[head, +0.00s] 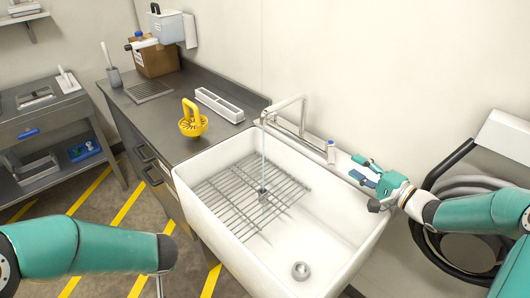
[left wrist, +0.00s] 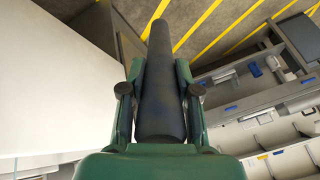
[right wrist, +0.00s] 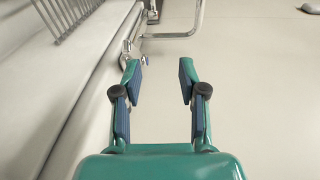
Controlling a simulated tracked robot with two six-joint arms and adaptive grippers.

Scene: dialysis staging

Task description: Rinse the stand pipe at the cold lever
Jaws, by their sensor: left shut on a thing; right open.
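My left gripper (left wrist: 160,100) is shut on a long dark grey pipe (left wrist: 158,60), likely the stand pipe, in the left wrist view. In the head view my left arm crosses the lower left and its gripper is not clearly shown. The chrome faucet (head: 301,112) stands at the sink's back edge, with a thin water stream (head: 263,155) falling from its spout into the sink. The cold lever (head: 331,150), a post with a blue top, stands right of it. My right gripper (head: 366,172) is open and empty, right of the lever and apart from it; it also shows in the right wrist view (right wrist: 160,78).
The white sink (head: 345,235) holds a wire rack (head: 235,190) and a drain ring (head: 300,270). A hose reel (head: 422,225) hangs at right.

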